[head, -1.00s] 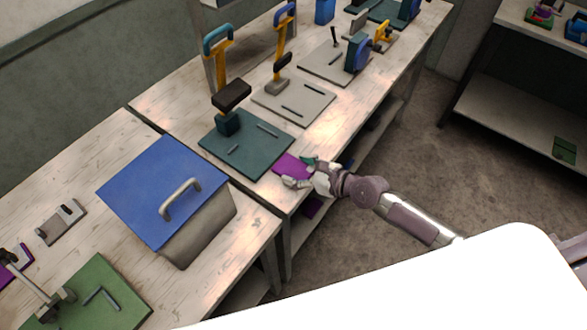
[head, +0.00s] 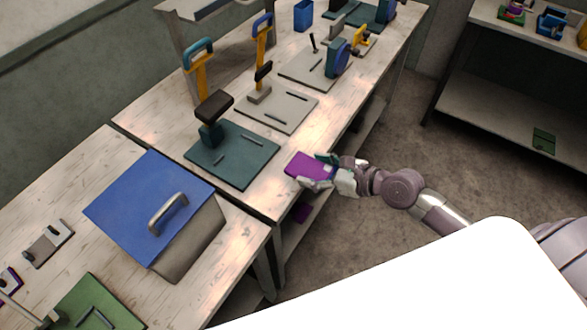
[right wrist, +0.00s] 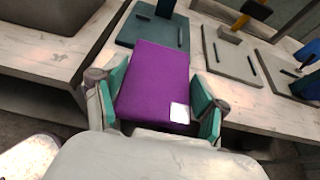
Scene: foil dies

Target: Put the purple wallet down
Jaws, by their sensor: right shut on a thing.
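The purple wallet (head: 309,166) is a flat purple piece with a small white patch near one corner. My right gripper (head: 329,170) is shut on it at the front edge of the workbench. In the right wrist view the wallet (right wrist: 158,82) lies between the two green-padded fingers of my right gripper (right wrist: 160,108), its far end pointing toward the bench top. The head view does not show clearly whether the wallet touches the bench. My left gripper is not in view.
A dark teal press base (head: 233,154) stands just behind the wallet. A grey press base (head: 277,110) is farther along the workbench. A box with a blue lid (head: 150,207) stands on the nearer bench to the left. A narrow strip of bench front is bare.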

